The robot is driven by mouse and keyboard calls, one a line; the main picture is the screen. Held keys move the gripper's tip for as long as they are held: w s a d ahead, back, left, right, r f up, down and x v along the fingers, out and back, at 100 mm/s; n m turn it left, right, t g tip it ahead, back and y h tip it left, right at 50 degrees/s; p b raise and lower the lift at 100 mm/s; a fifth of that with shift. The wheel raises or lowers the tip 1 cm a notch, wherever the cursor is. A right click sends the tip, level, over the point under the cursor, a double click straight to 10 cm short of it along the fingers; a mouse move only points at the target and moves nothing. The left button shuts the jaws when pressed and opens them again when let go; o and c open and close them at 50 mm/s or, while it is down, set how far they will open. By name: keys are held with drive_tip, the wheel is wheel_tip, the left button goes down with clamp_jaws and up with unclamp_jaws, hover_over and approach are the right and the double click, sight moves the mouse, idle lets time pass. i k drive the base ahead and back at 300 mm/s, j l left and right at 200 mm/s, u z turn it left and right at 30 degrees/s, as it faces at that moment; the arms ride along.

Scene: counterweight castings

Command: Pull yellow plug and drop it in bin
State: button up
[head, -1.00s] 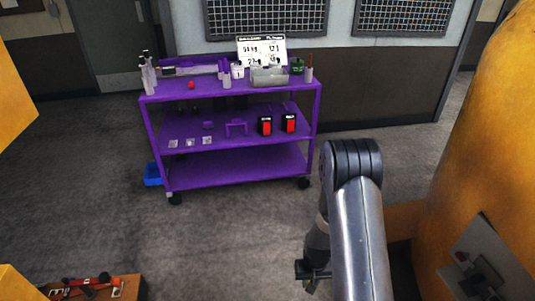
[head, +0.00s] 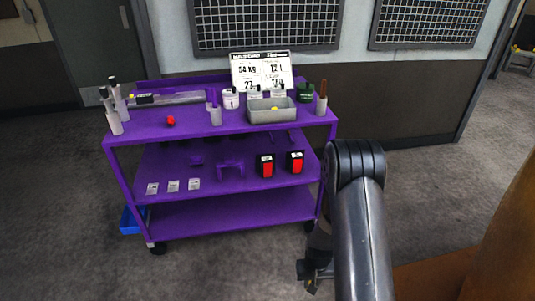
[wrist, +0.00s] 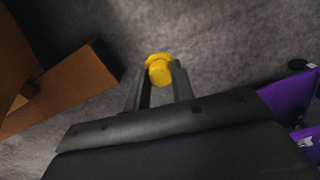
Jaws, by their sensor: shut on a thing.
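The yellow plug (wrist: 159,68) is between the fingertips of my gripper (wrist: 161,80) in the wrist view. The gripper is shut on it and holds it above the grey carpet. In the head view my gripper (head: 309,278) hangs low, in front of the purple cart's right end, and the plug cannot be made out there. A blue bin (head: 133,220) is on the floor at the cart's left end, partly hidden. Which bin is meant I cannot tell.
The purple cart (head: 222,207) holds a red ball (head: 171,120), bottles, tools, a sign (head: 262,72) and two black-and-red boxes. A brown block (head: 440,272) is at the lower right. Open carpet lies before the cart.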

sight(260, 123)
drive_tip(key=i+u, duration=0.15)
drive_tip(key=i, duration=0.55)
drive_tip(key=i+l+u, duration=0.1)
drive_tip(key=i, duration=0.6)
drive_tip(key=l, duration=0.1)
